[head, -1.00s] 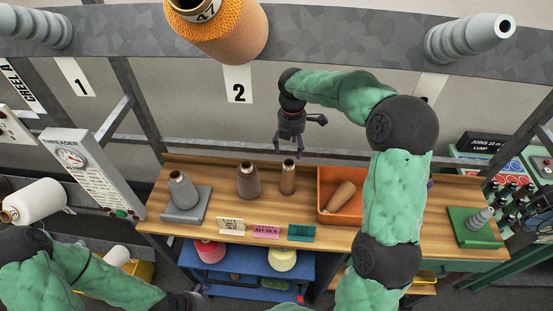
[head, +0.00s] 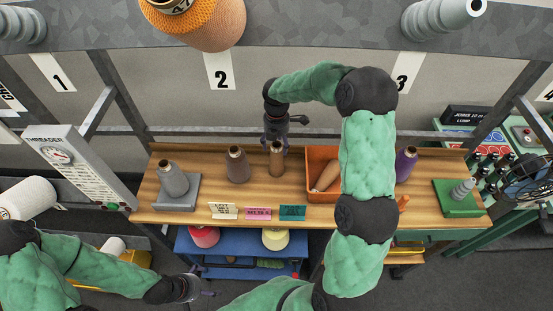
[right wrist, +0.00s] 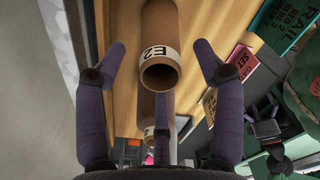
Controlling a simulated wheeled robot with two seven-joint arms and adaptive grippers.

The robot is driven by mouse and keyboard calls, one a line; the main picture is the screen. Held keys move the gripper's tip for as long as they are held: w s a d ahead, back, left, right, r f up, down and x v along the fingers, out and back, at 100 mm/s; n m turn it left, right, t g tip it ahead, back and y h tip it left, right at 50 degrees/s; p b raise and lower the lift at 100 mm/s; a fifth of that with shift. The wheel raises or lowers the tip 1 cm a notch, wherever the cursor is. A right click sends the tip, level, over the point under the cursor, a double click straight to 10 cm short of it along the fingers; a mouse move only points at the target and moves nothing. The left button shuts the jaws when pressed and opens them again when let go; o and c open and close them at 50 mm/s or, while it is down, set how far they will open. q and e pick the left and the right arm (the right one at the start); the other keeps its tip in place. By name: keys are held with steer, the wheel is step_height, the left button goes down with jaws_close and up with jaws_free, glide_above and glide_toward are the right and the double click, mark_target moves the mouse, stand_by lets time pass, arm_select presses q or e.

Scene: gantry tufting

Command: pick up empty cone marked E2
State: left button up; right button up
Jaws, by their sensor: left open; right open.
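The empty cone marked E2 (right wrist: 160,50) is a brown tube with a pale label band, and it shows between the fingers in the right wrist view. In the head view the brown cone (head: 276,162) stands upright on the wooden bench. My right gripper (head: 276,146) is open at the top of this cone, with its fingers spread around it; I cannot tell whether they touch. In the right wrist view the right gripper (right wrist: 160,48) has fingers on both sides and one below. My left gripper (head: 204,290) is open and empty at the lower left, away from the bench.
A grey cone (head: 173,182) is on a grey pad. An orange bin (head: 322,156) holding a tan cone is close on the right. Small signs (head: 258,213) line the bench front. A purple cone (head: 405,166) stands further right.

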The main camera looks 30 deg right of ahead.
steer(key=shift+f, duration=0.4)
steer(key=c, duration=1.1)
steer(key=shift+c, duration=0.2)
steer(key=shift+r, duration=0.1)
